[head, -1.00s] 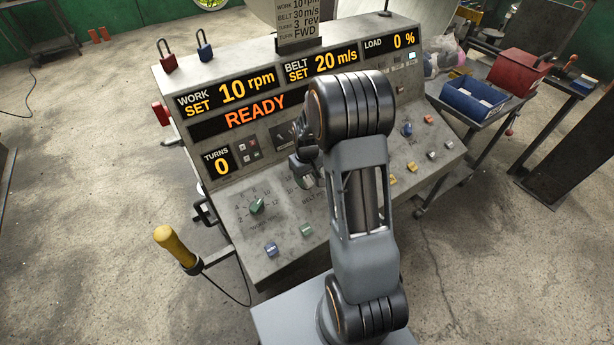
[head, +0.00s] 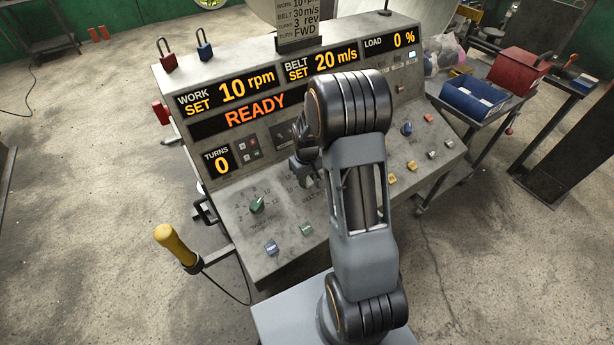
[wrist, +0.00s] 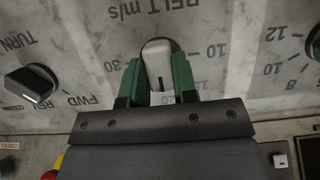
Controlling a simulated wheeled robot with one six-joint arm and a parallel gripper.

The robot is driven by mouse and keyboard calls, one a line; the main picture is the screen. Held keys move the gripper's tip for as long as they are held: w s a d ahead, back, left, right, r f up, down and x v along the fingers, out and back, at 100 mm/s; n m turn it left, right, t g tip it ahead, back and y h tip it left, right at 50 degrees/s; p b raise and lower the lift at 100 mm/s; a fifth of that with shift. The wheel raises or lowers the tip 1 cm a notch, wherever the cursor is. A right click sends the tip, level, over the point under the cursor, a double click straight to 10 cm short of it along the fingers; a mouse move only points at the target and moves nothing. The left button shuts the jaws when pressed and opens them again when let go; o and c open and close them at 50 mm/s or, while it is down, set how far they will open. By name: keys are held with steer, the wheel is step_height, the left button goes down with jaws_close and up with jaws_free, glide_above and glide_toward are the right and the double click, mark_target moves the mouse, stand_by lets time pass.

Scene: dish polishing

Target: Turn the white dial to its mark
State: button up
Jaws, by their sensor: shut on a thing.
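The white dial (wrist: 157,58) sits on the grey panel under the "BELT m/s" lettering, seen upside down in the wrist view. In the head view my arm and wrist hide the dial. The belt display (head: 322,65) reads SET 20 m/s. The card (head: 298,22) on top of the console lists BELT 30 m/s.
A green dial (head: 257,205) is left of my wrist on the console (head: 290,245). A black TURN switch (wrist: 31,84) is at the left in the wrist view. Several coloured buttons are on the panel's right. A yellow-handled tool (head: 176,244) stands at the front left.

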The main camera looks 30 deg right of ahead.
steer(key=m+b, duration=0.1)
steer(key=m, duration=0.1)
steer(key=m+y+b, duration=0.1)
steer(key=m, duration=0.1)
steer(key=shift+d+f+m+y, duration=0.1)
steer(key=shift+d+m+y, duration=0.05)
steer(key=shift+m+y, duration=0.15)
steer(key=m+t+y+b, duration=0.1)
steer(key=m+b, duration=0.1)
steer(key=m, duration=0.2)
steer(key=shift+d, duration=0.1)
steer(key=m+t+y+b, duration=0.1)
steer(key=m, duration=0.3)
steer(key=shift+s+m, duration=0.15)
steer(key=shift+m, duration=0.15)
steer(key=shift+s+d+m+t+y+b, duration=0.1)
steer(key=shift+m+t+y+b, duration=0.45)
steer(key=shift+m, duration=1.35)
steer(key=o, duration=0.9)
steer(key=v, duration=1.3)
steer(key=shift+s+r, duration=0.25)
steer(key=shift+r, duration=0.1)
